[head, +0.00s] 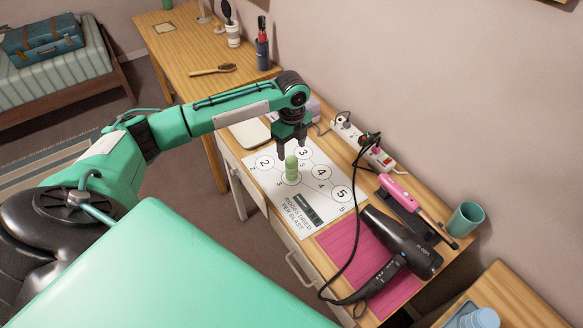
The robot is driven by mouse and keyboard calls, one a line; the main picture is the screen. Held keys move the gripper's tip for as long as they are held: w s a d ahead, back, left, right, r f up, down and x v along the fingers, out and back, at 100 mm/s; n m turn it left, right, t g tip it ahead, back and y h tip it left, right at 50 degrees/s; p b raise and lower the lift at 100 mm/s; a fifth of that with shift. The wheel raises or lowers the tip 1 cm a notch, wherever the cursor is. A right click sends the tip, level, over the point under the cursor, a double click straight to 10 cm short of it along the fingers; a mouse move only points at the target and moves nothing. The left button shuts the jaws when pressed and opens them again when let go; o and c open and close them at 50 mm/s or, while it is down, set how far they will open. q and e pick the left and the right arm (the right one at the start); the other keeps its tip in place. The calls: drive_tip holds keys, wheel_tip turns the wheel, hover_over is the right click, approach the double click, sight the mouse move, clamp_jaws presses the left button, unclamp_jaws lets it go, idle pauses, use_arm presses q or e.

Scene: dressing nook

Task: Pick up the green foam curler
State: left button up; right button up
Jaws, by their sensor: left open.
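The green foam curler (291,167) stands upright on a white printed sheet (318,205) on the wooden dressing table. The sheet has numbered circles, and the curler is close to the circles marked 2 and 3. My left gripper (293,154) points down from above, with its fingers open around or just above the curler's top. I cannot tell whether a finger touches the curler. My right gripper is not in view.
A pink styling iron (400,195), a power strip (375,155) and a green cup (465,219) stand along the wall side. A hairbrush (212,70) lies further back.

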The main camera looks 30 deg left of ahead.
sight(292, 168)
use_arm(q)
wheel_tip(292, 168, down, 5)
drive_tip(key=shift+r, duration=0.1)
drive_tip(key=shift+f+p, duration=1.05)
drive_tip(key=shift+f, duration=1.6)
drive_tip(key=c, duration=1)
drive_tip(key=shift+c, duration=0.3)
drive_tip(key=shift+r, duration=0.1)
